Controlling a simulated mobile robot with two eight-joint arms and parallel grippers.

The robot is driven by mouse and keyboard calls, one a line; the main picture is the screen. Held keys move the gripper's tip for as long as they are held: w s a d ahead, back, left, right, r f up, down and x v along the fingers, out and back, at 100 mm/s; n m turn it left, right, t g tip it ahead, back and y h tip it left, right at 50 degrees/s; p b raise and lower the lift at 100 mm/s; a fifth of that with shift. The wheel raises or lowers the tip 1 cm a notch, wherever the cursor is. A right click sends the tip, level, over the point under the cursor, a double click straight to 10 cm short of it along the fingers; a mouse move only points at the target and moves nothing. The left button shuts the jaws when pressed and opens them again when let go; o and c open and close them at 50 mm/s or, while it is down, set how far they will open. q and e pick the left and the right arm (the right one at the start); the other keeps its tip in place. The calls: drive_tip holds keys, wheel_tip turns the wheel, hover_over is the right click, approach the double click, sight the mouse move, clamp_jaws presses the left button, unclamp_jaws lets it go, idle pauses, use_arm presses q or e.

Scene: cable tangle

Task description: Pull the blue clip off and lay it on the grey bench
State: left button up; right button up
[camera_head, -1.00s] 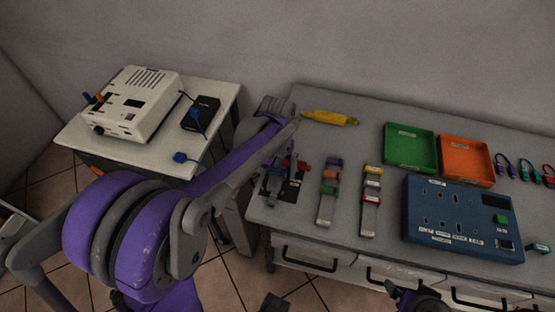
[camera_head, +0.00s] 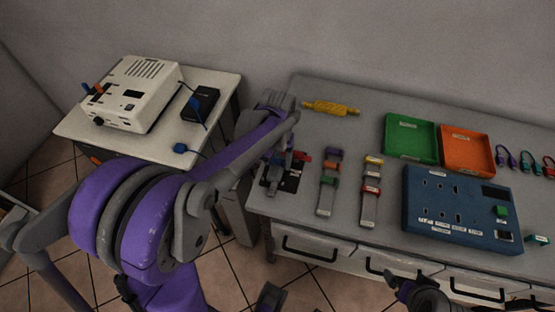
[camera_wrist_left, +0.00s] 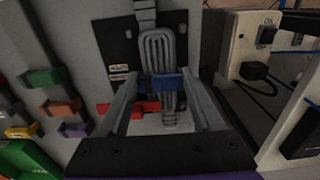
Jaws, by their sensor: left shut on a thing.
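In the left wrist view, the blue clip (camera_wrist_left: 168,83) sits across a looped grey cable bundle (camera_wrist_left: 158,52) in front of a black board (camera_wrist_left: 120,62). My left gripper (camera_wrist_left: 166,90) is shut on the blue clip, one finger at each end. A red clip (camera_wrist_left: 118,108) is just beside and below it, partly behind the left finger. In the head view, my left gripper (camera_head: 282,165) is over the black board at the left end of the grey bench (camera_head: 335,238); the blue clip is not clear there. Part of my right gripper (camera_head: 402,281) shows at the bottom edge; its jaws are unclear.
Two strips with coloured clips (camera_head: 328,182) (camera_head: 370,190) lie right of the board. Farther right are a blue panel (camera_head: 455,215), a green tray (camera_head: 410,138) and an orange tray (camera_head: 467,148). A yellow tool (camera_head: 330,108) lies behind. A white side table (camera_head: 150,140) stands left.

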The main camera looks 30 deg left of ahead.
sight(277, 162)
use_arm(q)
drive_tip(key=c, duration=0.6)
drive_tip(key=shift+r, duration=0.25)
drive_tip(key=shift+r+p, duration=1.55)
drive_tip(key=shift+r, duration=0.6)
